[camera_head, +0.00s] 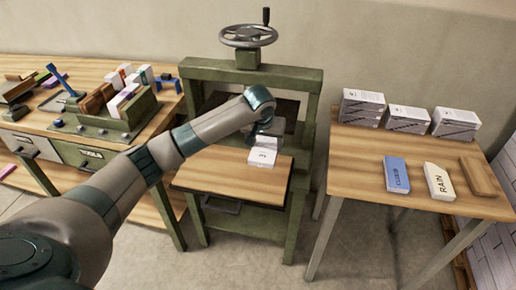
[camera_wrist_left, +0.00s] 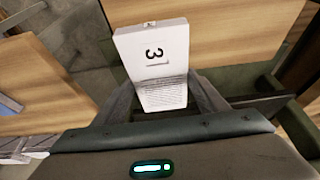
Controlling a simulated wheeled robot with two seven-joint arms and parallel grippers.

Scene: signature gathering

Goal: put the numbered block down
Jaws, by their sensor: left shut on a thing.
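The white block marked 3 (camera_head: 263,158) is at my left gripper (camera_head: 262,135), over the wooden board of the green press in the head view. In the left wrist view the block (camera_wrist_left: 155,52) shows its numbered face and a face of fine print. My left gripper (camera_wrist_left: 165,100) is shut on it, with one finger on each side. I cannot tell whether the block touches the board (camera_head: 225,178). My right gripper is not in view.
The green press (camera_head: 250,75) with a handwheel (camera_head: 248,36) stands behind the board. The right table (camera_head: 370,165) holds several printed stacks (camera_head: 407,118), a blue block (camera_head: 397,175), a white RAIN block (camera_head: 439,182) and a brown block (camera_head: 478,176). The left bench (camera_head: 40,118) is crowded.

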